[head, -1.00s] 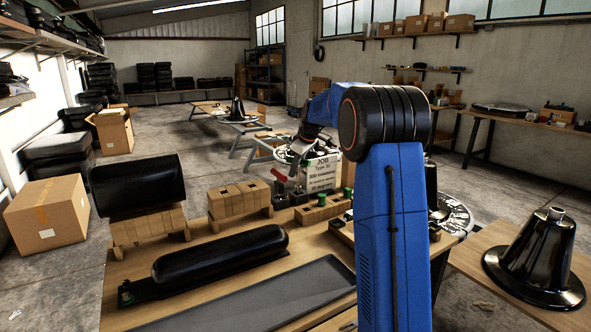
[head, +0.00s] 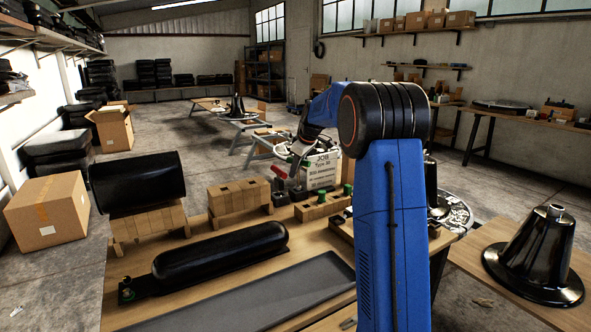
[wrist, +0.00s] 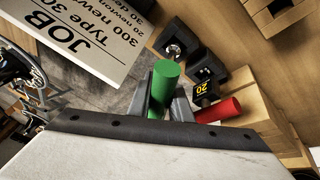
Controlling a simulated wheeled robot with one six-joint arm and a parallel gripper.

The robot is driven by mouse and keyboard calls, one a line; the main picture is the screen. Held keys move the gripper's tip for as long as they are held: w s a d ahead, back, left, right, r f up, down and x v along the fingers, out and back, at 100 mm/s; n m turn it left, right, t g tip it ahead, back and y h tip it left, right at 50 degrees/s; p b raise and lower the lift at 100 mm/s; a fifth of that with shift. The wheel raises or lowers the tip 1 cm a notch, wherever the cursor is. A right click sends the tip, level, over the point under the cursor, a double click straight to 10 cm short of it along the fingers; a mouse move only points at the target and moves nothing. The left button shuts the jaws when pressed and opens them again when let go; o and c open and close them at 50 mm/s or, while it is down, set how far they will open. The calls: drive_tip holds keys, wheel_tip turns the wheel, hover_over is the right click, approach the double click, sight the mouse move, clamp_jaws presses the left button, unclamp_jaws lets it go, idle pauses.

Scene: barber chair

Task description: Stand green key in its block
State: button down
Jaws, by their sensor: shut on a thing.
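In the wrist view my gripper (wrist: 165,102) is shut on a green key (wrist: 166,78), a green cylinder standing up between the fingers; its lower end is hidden. In the head view my gripper (head: 298,165) hangs beside the white job sign, over the far part of the bench, and the held key cannot be made out there. A wooden block (head: 312,212) with green-topped pieces (head: 347,189) stands on the bench to the right of and nearer than my gripper. Whether it is the key's own block I cannot tell.
A red cylinder (wrist: 218,110) lies close to the fingers, by dark socketed blocks (wrist: 205,70), one marked 20. The job sign (head: 322,172) stands close to the gripper. A black padded roll (head: 222,250) and a grey tray (head: 270,295) fill the near bench.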

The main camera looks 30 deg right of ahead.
drive_tip(key=shift+f, duration=0.95)
idle(0.3)
drive_tip(key=c, duration=1.5)
unclamp_jaws()
drive_tip(key=shift+c, duration=0.2)
drive_tip(key=v, duration=1.7)
drive_tip(key=shift+r, duration=0.15)
